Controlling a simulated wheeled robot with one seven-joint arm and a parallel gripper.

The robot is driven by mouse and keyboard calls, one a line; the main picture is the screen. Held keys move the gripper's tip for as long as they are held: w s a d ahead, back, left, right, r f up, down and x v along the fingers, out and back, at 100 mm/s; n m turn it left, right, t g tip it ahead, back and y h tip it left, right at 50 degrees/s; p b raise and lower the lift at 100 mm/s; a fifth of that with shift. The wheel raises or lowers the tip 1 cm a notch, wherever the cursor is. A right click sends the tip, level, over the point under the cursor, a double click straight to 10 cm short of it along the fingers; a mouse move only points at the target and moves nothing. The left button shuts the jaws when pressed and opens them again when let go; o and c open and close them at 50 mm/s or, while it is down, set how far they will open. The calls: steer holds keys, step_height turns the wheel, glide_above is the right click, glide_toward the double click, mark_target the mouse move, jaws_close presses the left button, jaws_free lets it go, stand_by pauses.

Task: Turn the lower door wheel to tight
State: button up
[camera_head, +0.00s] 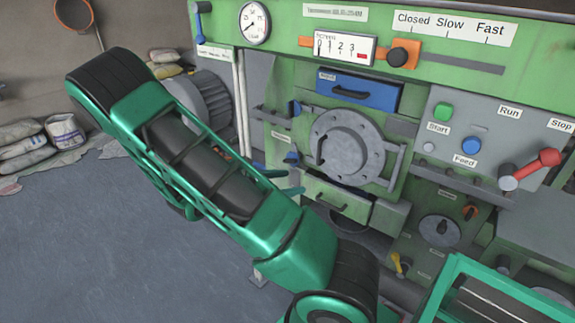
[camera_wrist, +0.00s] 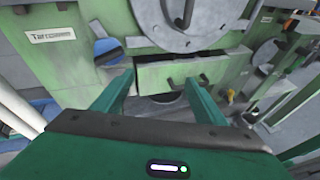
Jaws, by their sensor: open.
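The round grey door (camera_head: 347,145) on the green machine has two small blue wheels at its left edge, an upper one (camera_head: 295,107) and the lower door wheel (camera_head: 292,157). My gripper (camera_head: 294,181) is open and empty, its fingertips just below the lower wheel in the head view. In the wrist view a blue round part (camera_wrist: 107,50), seemingly the lower wheel, shows beyond and left of my gripper (camera_wrist: 158,82). Its middle is partly seen, and its setting cannot be read. A white label (camera_wrist: 52,35) sits left of it; its text is unclear.
A green drawer (camera_head: 338,198) with a dark handle juts out below the door, close to my fingers. A blue drawer (camera_head: 358,91) is above the door. A control panel (camera_head: 490,140) with a red lever stands right.

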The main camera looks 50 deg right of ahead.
mark_target(294, 158)
steer(key=w+a+n+t+h, duration=0.1)
steer(key=w+n+t+h, duration=0.3)
steer(key=w+n, duration=0.35)
steer(key=shift+n+t, duration=0.3)
steer(key=shift+n, duration=0.15)
steer(key=d, duration=1)
steer(key=shift+w+d+f, duration=0.15)
steer(key=shift+d+f, duration=0.05)
steer(key=shift+f, duration=0.2)
